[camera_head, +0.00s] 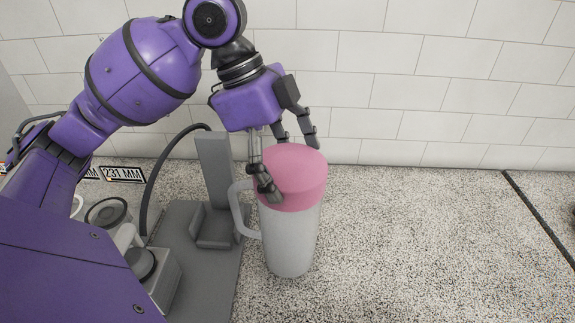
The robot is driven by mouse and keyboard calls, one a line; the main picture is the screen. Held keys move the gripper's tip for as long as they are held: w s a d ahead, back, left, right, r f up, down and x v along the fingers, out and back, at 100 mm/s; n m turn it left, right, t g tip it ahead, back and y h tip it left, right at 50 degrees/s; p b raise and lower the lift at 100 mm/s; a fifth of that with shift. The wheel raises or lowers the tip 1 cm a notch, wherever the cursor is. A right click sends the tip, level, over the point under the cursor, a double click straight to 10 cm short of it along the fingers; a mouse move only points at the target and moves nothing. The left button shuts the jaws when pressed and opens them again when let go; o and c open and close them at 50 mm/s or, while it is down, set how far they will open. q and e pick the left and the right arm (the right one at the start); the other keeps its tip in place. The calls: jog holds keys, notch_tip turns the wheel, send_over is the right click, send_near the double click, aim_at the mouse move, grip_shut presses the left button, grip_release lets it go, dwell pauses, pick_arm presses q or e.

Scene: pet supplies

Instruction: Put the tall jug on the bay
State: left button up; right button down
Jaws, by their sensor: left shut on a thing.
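The tall jug (290,240) has a pale translucent body, a pink lid (292,175) and a pale handle (240,210) on its left side. It looks upright. My left gripper (290,165) comes down from above and is shut on the jug at its lid, with fingers on either side. I cannot tell whether the jug's bottom touches the speckled surface. Just left of the jug is a grey stand with an upright post and a low box-like seat (214,228), which looks like the bay. The seat looks empty. My right gripper is not in view.
A grey appliance with a dark round knob (141,262) and a dark round-topped item (107,214) stand at left, partly hidden by my arm. A small plate marked "231 MM" (122,174) lies behind. White tiled wall (430,80) bounds the back. The speckled surface (430,250) is clear at right.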

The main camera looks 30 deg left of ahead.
pick_arm(q)
jog(key=o, duration=1.6)
jog(key=shift+f, duration=0.1)
